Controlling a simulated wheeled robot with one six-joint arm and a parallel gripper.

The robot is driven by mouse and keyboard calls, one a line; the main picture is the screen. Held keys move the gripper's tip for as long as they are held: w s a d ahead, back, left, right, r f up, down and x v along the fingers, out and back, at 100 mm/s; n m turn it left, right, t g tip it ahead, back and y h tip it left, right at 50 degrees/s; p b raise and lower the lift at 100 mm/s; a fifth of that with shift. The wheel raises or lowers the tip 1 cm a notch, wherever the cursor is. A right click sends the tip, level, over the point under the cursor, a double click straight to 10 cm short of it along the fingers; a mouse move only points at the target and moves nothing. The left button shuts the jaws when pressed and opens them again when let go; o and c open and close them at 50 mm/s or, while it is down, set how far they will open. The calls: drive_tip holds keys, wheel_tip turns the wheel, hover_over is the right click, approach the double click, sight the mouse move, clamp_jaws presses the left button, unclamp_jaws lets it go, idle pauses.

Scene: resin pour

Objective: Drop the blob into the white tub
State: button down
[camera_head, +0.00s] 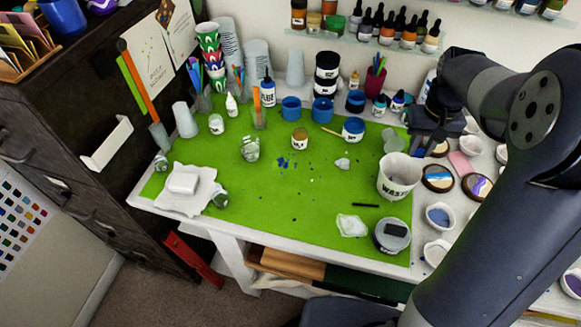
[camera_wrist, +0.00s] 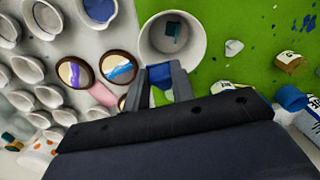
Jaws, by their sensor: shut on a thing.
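The white tub (camera_head: 398,177), marked with dark letters, stands upright at the right side of the green mat. In the wrist view the tub (camera_wrist: 201,38) is open to the camera, with a dark teal patch inside. My gripper (camera_wrist: 160,73) is shut on a small blue blob (camera_wrist: 160,77), seen between its fingers beside the tub's near rim in that view. In the head view my gripper (camera_head: 418,148) is above and slightly right of the tub; the blob is hidden there. How high the blob is over the rim I cannot tell.
A lidded round jar (camera_head: 391,236) and a clear crumpled piece (camera_head: 352,226) lie in front of the tub. Round painted coasters (camera_head: 438,179) and small white cups (camera_head: 440,216) crowd the right. Blue crumbs (camera_head: 283,162) lie mid-mat (camera_head: 300,200), which is mostly clear.

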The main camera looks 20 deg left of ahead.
sight(416, 155)
drive_tip(key=shift+f+b, duration=2.2)
drive_tip(key=shift+f, duration=0.6)
drive_tip(key=c, duration=1.1)
unclamp_jaws()
wheel_tip(416, 155, up, 11)
drive_tip(key=shift+f, duration=0.1)
